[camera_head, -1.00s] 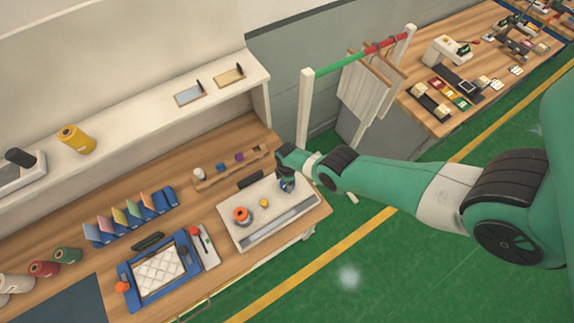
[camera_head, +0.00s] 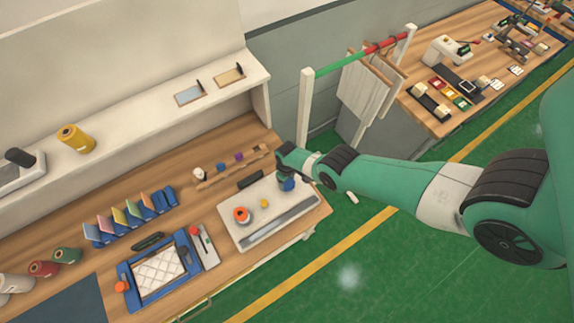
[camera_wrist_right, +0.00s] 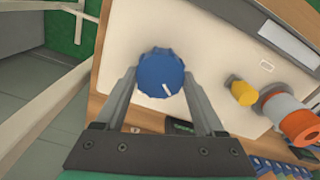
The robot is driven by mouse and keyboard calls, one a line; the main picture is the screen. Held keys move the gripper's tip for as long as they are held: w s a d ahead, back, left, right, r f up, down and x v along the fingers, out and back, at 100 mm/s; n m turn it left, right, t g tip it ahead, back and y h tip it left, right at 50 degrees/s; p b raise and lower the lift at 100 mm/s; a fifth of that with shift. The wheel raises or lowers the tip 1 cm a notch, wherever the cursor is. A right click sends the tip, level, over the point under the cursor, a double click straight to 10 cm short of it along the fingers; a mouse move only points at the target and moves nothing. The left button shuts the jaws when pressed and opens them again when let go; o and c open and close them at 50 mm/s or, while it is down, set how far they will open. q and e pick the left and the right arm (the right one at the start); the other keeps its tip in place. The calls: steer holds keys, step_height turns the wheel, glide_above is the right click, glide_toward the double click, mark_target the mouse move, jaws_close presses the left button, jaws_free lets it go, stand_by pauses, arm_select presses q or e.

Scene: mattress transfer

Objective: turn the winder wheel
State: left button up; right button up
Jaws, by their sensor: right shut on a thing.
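The winder wheel (camera_wrist_right: 160,72) is a blue ribbed knob with a white mark, which points toward the lower right in the right wrist view. It stands on a white panel (camera_wrist_right: 130,30) and also shows in the head view (camera_head: 287,184), at the panel's back right. My right gripper (camera_wrist_right: 160,80) is shut on the wheel, one finger on each side. In the head view my right gripper (camera_head: 286,173) reaches in from the right, over the wheel. My left gripper is not in view.
On the panel are an orange-topped spool (camera_head: 241,214), a small yellow peg (camera_head: 264,203) and a grey strip (camera_head: 278,222). A blue frame with a quilted pad (camera_head: 160,272) and coloured cards (camera_head: 120,217) lie left. A garment rail (camera_head: 345,65) stands behind my right arm.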

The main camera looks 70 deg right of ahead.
steer(key=m, duration=0.5)
steer(key=shift+m, duration=0.3)
steer(key=m, duration=0.5)
steer(key=shift+d+m, duration=0.1)
steer(key=shift+m, duration=0.2)
steer(key=m, duration=0.5)
steer(key=shift+s, duration=0.1)
steer(key=m, duration=0.5)
steer(key=shift+m, duration=0.4)
steer(key=o, duration=1.4)
steer(key=shift+c, duration=0.2)
